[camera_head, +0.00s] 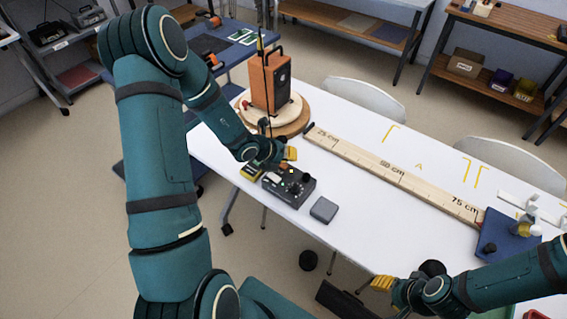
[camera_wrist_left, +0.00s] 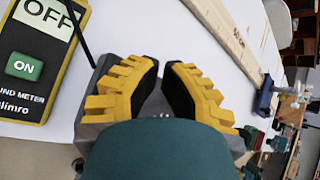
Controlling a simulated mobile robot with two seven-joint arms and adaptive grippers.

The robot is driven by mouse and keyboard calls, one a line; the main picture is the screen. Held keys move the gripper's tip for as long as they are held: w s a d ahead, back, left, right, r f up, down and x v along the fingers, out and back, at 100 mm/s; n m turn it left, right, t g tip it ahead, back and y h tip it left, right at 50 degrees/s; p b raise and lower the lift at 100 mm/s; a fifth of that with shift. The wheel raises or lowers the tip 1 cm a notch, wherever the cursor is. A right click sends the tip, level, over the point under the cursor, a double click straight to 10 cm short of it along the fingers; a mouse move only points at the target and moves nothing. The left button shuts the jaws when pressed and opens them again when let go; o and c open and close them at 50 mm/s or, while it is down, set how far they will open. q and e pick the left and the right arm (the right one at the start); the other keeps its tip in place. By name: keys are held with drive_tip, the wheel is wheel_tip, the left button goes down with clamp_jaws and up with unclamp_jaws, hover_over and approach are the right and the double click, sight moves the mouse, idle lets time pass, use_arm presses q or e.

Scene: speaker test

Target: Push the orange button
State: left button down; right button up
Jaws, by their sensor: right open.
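A dark control box (camera_head: 287,187) with knobs lies on the white table, and part of it shows grey behind the fingers in the left wrist view (camera_wrist_left: 103,72). A small orange spot (camera_head: 283,166) shows at its far edge beside my left gripper; I cannot tell if it is the orange button. My left gripper (camera_head: 291,154) is over the far side of the box, its yellow fingertips nearly together and empty in the left wrist view (camera_wrist_left: 161,66). They hide much of the box there. My right gripper (camera_head: 383,284) is open and empty off the table's near edge.
A yellow-edged sound meter (camera_head: 251,171) with a green ON button lies left of the box. An orange speaker (camera_head: 270,80) stands on a round wooden base behind. A long wooden ruler (camera_head: 385,168) lies to the right. A small grey block (camera_head: 324,209) is nearby.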

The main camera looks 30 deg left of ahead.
sight(287, 165)
use_arm(q)
wheel_tip(287, 165, up, 6)
drive_tip(key=p, duration=0.4)
drive_tip(key=shift+p, duration=0.3)
idle(0.4)
